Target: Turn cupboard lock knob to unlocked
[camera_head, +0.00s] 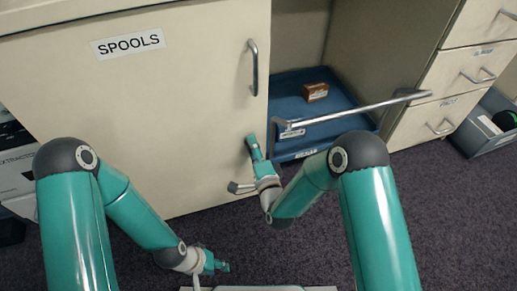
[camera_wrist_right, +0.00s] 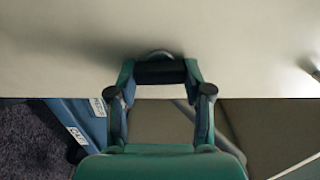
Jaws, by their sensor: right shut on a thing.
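The pale cupboard door labelled SPOOLS (camera_head: 130,43) fills the left and middle of the head view. My right gripper (camera_head: 251,146) is at the door's lower right edge. In the right wrist view, its two fingers are closed on the ends of a dark knob (camera_wrist_right: 160,72) against the door face. A rounded grey metal edge shows just behind the knob. The head view does not show the knob clearly, so I cannot tell its turn position. My left gripper (camera_head: 222,267) hangs low over the carpet, away from the door. Its fingers are too small to judge.
A metal bar handle (camera_head: 253,68) is on the door above my right gripper. A blue tray cart (camera_head: 353,99) with a metal push rail (camera_head: 350,108) and a small brown box (camera_head: 316,92) stands right of the door. Drawers (camera_head: 470,70) and a grey bin (camera_head: 484,135) are further right.

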